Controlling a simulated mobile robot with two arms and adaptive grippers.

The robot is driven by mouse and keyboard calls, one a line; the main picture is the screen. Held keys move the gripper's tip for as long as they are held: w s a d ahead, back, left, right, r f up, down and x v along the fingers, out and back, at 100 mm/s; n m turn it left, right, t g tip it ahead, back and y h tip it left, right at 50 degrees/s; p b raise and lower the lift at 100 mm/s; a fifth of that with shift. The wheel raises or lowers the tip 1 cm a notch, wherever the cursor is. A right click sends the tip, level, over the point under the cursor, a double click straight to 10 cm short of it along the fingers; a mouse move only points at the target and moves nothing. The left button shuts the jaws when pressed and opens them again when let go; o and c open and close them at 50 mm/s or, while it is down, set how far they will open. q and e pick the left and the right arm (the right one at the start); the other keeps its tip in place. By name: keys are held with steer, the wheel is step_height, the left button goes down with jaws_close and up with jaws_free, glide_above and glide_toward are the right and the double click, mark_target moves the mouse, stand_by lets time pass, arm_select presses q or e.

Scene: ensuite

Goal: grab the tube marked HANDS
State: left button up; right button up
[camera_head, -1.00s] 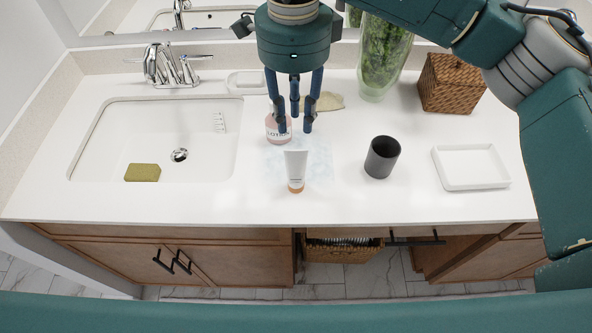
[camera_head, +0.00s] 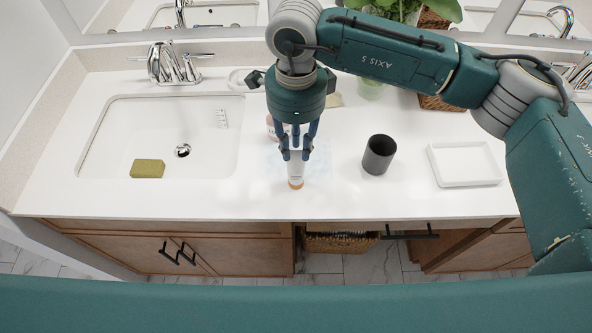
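A white tube (camera_head: 296,171) with an orange cap stands upright, cap down, near the counter's front. No marking on it can be read at this size. My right gripper (camera_head: 296,155) points down over it, fingers apart, with the tips on either side of the tube's upper part as seen from here. The fingers hide the tube's top; I cannot see any contact. My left gripper is not in view.
A pink bottle (camera_head: 271,127) stands just behind the gripper, partly hidden. A dark cup (camera_head: 379,155) and a white tray (camera_head: 432,164) are to the right. The sink (camera_head: 215,150) with a green-yellow sponge (camera_head: 147,169) is left. A plant and wicker box are behind my arm.

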jaws_close()
steer(key=shift+r, duration=0.15)
